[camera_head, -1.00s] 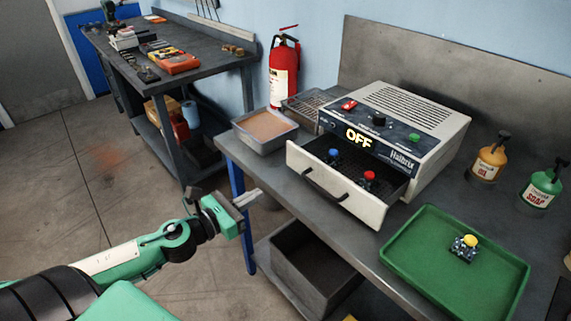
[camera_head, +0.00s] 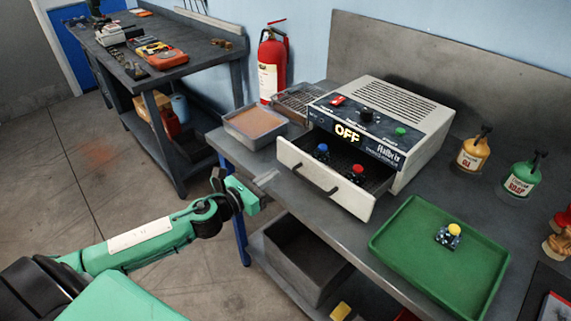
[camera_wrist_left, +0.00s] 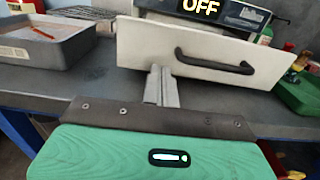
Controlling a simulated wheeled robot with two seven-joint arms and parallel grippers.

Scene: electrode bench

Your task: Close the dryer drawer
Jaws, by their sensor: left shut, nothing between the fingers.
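The dryer (camera_head: 383,130) is a white box with a dark front panel whose display reads OFF. Its drawer (camera_head: 318,184) is pulled out toward me, with a black handle on its white front. A blue-topped piece (camera_head: 321,152) and a red-topped piece (camera_head: 357,174) stand inside. The drawer front (camera_wrist_left: 140,45) and handle (camera_wrist_left: 215,62) also fill the upper left wrist view. My left gripper (camera_head: 266,178) is shut and empty, just in front of the drawer front, left of the handle. In the left wrist view its fingers (camera_wrist_left: 161,85) point at the drawer front; contact is unclear. My right gripper is not in view.
A grey tray of brown material (camera_head: 254,125) and a wire basket (camera_head: 297,102) stand left of the dryer. A green tray (camera_head: 400,250) with a yellow-topped piece (camera_head: 448,235) lies to the right. Oil (camera_head: 473,152) and soap (camera_head: 523,175) bottles stand behind it. A grey bin (camera_head: 300,262) sits below.

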